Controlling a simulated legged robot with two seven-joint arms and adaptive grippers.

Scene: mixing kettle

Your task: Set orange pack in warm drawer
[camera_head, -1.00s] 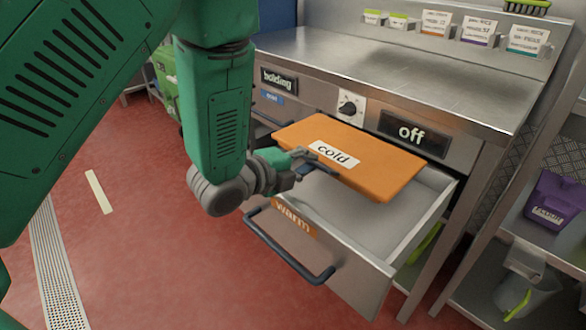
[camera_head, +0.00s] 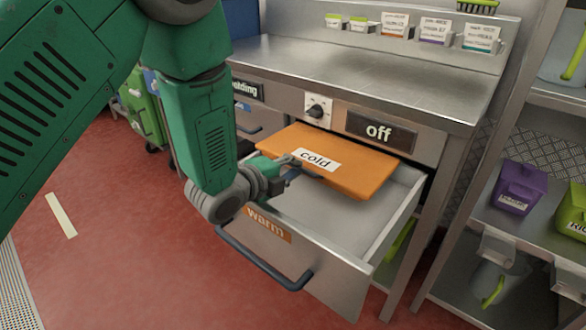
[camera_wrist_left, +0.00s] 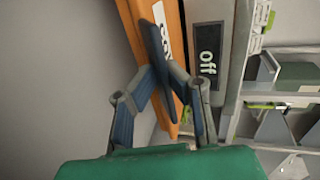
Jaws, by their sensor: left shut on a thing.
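The orange pack (camera_head: 356,178) is a flat slab with a white label reading "cold". My left gripper (camera_head: 291,169) is shut on its near left edge and holds it roughly level over the open warm drawer. The pack also shows in the left wrist view (camera_wrist_left: 171,75), with the gripper's fingers (camera_wrist_left: 165,75) at its edge. The warm drawer (camera_head: 372,232) is pulled out, with an orange "warm" label and a dark handle on its front. Its visible inside is bare; the pack hides the back part. My right gripper is not in view.
A steel counter (camera_head: 350,75) stands above the drawer, with a dial (camera_head: 317,107) and an "off" display (camera_head: 381,131). A shelf on the right holds a purple bin (camera_head: 519,187) and a green bin (camera_head: 573,211). Red floor lies open on the left.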

